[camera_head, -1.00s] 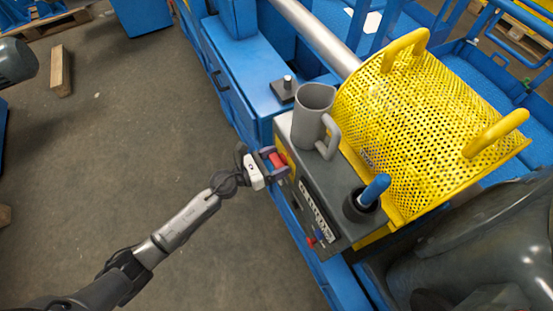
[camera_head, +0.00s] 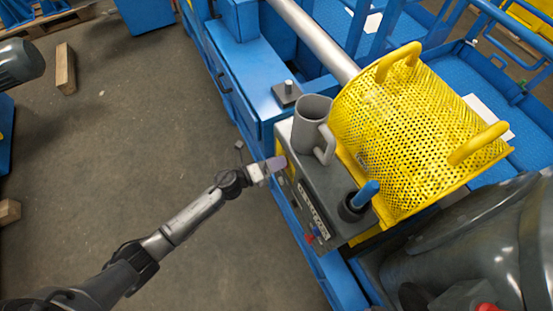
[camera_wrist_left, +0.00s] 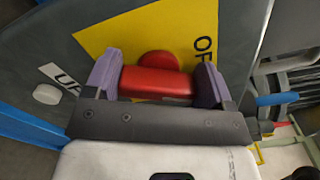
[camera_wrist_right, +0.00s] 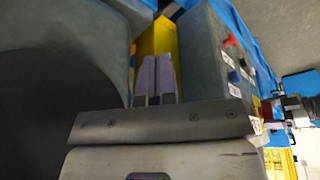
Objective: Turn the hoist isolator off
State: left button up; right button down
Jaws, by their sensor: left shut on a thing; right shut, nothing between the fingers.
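The hoist isolator's red handle (camera_wrist_left: 157,82) sits on a yellow plate (camera_wrist_left: 150,38) with partly visible "OF" lettering in the left wrist view. My left gripper (camera_wrist_left: 160,85) is shut on this handle, one purple finger at each end of it. In the head view my left gripper (camera_head: 277,164) meets the left side face of the grey control box (camera_head: 325,190), with one finger seen edge-on and the handle hidden. My right gripper (camera_wrist_right: 153,78) is shut and empty, beside the box and a yellow part in the right wrist view. It is not visible in the head view.
Red and blue buttons (camera_head: 313,235) sit on the box's front end. Open floor (camera_head: 120,160) lies left of the blue frame.

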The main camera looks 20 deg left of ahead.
pick_arm(q)
jog(key=n+p, duration=0.2)
jog(key=n, duration=0.2)
jog(key=shift+f+n, duration=0.15)
jog(key=shift+n, duration=0.55)
jog(key=shift+p, duration=0.3)
jog(key=o, duration=0.9)
